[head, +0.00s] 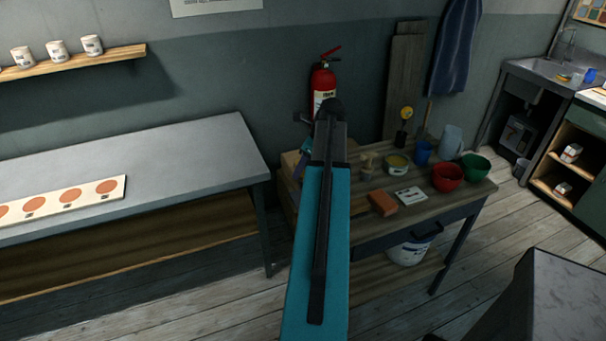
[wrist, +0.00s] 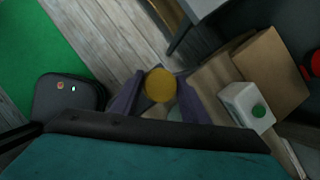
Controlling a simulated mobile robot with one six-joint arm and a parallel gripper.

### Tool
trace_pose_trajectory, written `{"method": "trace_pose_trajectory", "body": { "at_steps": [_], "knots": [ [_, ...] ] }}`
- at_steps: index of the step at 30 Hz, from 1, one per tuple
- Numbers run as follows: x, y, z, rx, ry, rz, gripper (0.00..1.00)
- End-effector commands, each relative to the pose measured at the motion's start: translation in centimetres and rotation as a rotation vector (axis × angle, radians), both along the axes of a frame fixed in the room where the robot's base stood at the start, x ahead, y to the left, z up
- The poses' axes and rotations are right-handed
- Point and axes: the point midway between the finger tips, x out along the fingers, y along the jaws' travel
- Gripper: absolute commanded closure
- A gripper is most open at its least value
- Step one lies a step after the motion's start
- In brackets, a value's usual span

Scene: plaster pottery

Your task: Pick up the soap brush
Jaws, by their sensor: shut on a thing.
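My gripper (wrist: 166,84) shows in the wrist view as two purple-grey fingers. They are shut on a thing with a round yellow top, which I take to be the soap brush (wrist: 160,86). Its lower part is largely hidden by the fingers and the dark wrist edge. In the head view my teal arm covers most of the gripper, and the held thing cannot be made out.
A wooden table (head: 455,198) right of my arm carries a red bowl (head: 447,178), a green bowl (head: 475,167), an orange-brown block (head: 383,203) and tools. A grey bench (head: 190,158) stands left. A cardboard box (wrist: 272,70) and white container (wrist: 245,104) are near the gripper.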

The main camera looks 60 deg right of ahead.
Motion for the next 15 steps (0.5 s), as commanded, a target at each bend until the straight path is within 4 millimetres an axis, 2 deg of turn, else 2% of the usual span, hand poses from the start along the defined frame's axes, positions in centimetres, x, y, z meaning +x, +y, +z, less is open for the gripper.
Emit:
{"method": "trace_pose_trajectory", "body": {
  "at_steps": [15],
  "knots": [
    [0.00, 0.00, 0.66, 0.000, 0.000, -0.001, 0.82]
  ]
}}
